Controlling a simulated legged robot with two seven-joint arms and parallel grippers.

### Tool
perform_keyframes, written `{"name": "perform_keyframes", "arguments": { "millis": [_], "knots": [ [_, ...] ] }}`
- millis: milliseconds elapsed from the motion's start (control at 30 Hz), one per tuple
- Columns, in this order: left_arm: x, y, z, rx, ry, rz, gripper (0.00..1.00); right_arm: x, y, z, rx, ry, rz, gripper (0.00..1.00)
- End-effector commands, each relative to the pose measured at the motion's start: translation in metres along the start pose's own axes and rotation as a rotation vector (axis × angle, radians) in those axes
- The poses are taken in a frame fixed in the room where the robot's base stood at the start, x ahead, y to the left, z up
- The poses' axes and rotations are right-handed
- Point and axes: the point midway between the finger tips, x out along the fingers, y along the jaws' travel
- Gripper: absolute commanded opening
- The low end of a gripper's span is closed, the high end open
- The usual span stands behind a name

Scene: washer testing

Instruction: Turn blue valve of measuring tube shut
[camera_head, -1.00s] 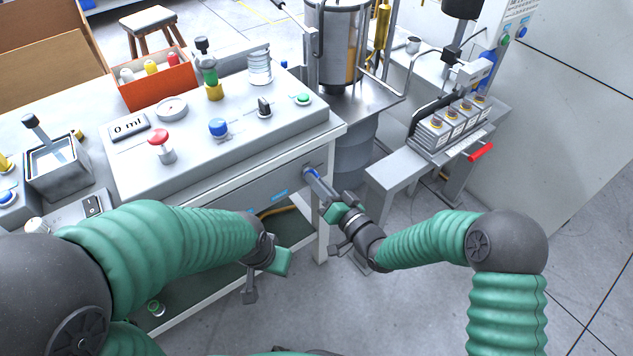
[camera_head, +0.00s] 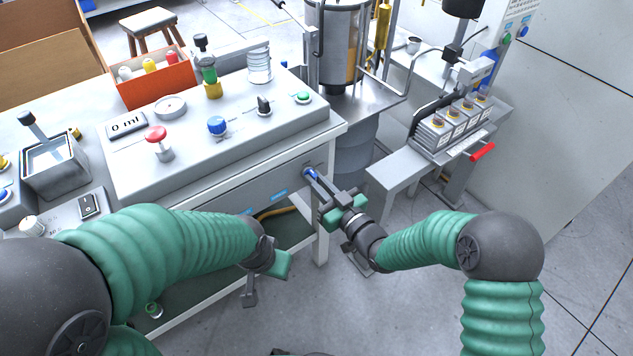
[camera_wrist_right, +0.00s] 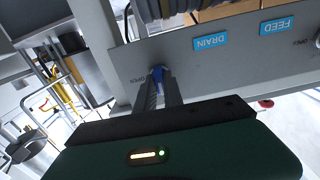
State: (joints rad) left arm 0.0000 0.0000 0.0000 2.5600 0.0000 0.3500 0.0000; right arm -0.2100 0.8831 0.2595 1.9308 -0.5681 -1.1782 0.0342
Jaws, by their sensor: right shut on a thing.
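The blue valve (camera_head: 311,174) is on the front panel of the bench, near its right corner. It also shows in the right wrist view (camera_wrist_right: 160,74), beside an "OPEN" label. My right gripper (camera_head: 314,179) reaches it from the front right and is shut on it, with the fingers hiding much of the handle. My left gripper (camera_head: 265,280) hangs in front of the bench, away from the valve; its fingers are not clear enough to tell their state. The measuring tube cannot be made out for certain.
The panel carries "DRAIN" (camera_wrist_right: 212,44) and "FEED" (camera_wrist_right: 277,26) labels. A steel tank (camera_head: 335,45) stands behind. A low grey bench with a red handle (camera_head: 482,151) is at right.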

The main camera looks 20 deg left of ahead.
Motion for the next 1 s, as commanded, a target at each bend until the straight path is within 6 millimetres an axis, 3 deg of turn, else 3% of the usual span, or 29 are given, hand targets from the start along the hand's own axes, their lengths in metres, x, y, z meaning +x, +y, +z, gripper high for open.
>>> {"name": "perform_keyframes", "arguments": {
  "millis": [33,467,500,667,1000],
  "knots": [
    [0.0011,0.0,0.0003,0.0,0.0,0.0,0.36,-0.0025,-0.001,0.0088,-0.002,-0.02,-0.001,0.0],
    [0.0012,0.0,0.0003,0.0,0.0,0.0,0.36,-0.0026,-0.001,0.0087,-0.013,-0.02,-0.001,0.0],
    [0.0012,0.0,0.0003,0.0,0.0,0.0,0.36,-0.0026,-0.001,0.0087,-0.013,-0.02,-0.001,0.13],
    [0.0011,0.0,0.0003,0.0,0.0,0.0,0.36,-0.0018,-0.001,0.0058,-0.014,-0.013,-0.001,0.34],
    [-0.0009,0.0,-0.0002,0.0,0.0,0.0,0.36,-0.0041,-0.0005,0.0018,-0.015,-0.007,0.0,0.34]
  ]
}}
